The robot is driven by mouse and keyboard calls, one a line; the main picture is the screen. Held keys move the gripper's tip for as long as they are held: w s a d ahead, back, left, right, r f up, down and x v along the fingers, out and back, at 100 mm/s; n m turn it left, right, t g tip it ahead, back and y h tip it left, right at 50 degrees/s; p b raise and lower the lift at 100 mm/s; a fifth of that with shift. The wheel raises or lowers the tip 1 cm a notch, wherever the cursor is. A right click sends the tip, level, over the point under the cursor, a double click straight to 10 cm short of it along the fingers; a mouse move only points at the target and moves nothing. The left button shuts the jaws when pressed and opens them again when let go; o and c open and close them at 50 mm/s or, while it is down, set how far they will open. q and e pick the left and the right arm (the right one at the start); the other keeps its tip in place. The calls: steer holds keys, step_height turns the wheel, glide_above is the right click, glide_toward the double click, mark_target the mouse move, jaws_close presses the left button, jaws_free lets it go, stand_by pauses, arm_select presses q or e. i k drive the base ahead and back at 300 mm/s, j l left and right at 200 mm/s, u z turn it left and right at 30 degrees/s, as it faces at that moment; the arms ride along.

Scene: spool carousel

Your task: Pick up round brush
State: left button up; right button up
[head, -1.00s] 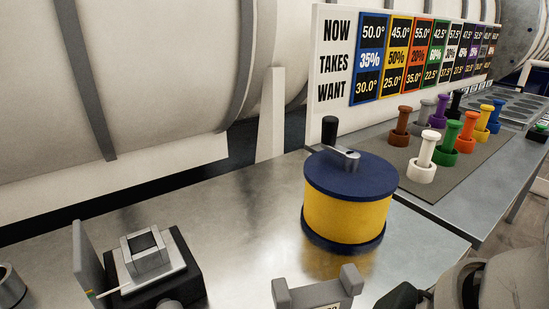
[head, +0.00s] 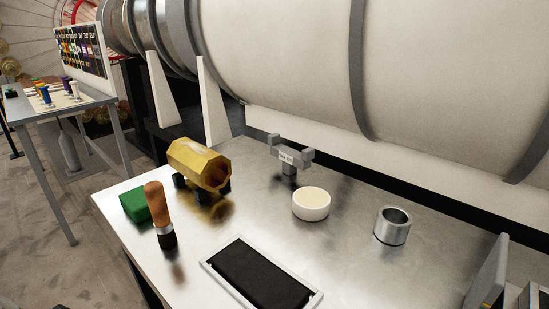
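The round brush (head: 159,214) stands upright on the metal table in the head view, left of the middle.
On the metal table (head: 215,240) stand a brass octagonal tube (head: 199,166) on dark feet, a grey bracket (head: 289,157), a white bowl (head: 311,205), a metal cup (head: 392,227) and a black framed pad (head: 262,272). A large white cylinder (head: 290,60) runs behind.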

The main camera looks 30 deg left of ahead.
mark_target(153, 190)
steer(key=u, duration=1.45)
